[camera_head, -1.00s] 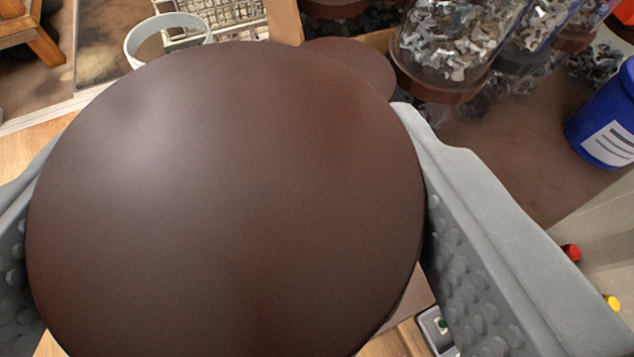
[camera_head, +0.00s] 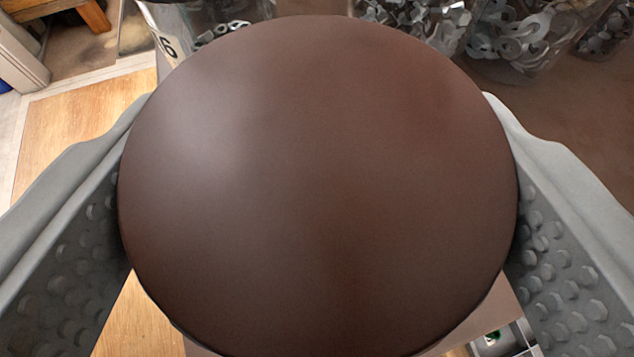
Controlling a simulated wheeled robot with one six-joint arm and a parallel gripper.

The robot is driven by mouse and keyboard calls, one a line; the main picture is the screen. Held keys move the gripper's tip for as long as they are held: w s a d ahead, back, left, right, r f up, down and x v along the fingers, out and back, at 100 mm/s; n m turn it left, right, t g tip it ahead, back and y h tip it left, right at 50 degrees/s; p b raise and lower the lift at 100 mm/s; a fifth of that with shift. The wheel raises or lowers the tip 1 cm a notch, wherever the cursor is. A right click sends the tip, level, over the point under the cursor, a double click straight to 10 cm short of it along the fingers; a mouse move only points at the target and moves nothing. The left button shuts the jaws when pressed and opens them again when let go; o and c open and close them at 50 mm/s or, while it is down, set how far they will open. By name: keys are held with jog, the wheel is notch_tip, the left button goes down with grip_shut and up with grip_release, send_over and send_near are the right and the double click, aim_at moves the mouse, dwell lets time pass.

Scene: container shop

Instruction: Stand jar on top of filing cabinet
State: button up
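A jar shows only as its large round dark brown lid (camera_head: 318,185), which fills the middle of the view. The lid hides the body of the jar and whatever is below it. My gripper (camera_head: 318,215) has one grey, knobbed finger on each side of the lid, and both fingers meet its edges. The jar is held between them. I cannot make out a filing cabinet in this view.
Clear containers of metal pieces (camera_head: 525,38) stand along the top right on a brown surface (camera_head: 565,110). Another clear container (camera_head: 205,18) with a white label is at top left. Light wooden flooring (camera_head: 70,130) shows at left, below a wooden leg (camera_head: 95,16).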

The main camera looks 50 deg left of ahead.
jog(key=shift+f, duration=0.1)
jog(key=o, duration=1.7)
jog(key=shift+f, duration=0.1)
jog(key=shift+o, duration=0.2)
jog(key=shift+s+d+r, duration=0.1)
jog(key=shift+d+r, duration=0.05)
jog(key=shift+r, duration=0.1)
jog(key=v, duration=1.1)
jog(key=shift+s+d+r, duration=0.15)
jog(key=shift+r, duration=0.05)
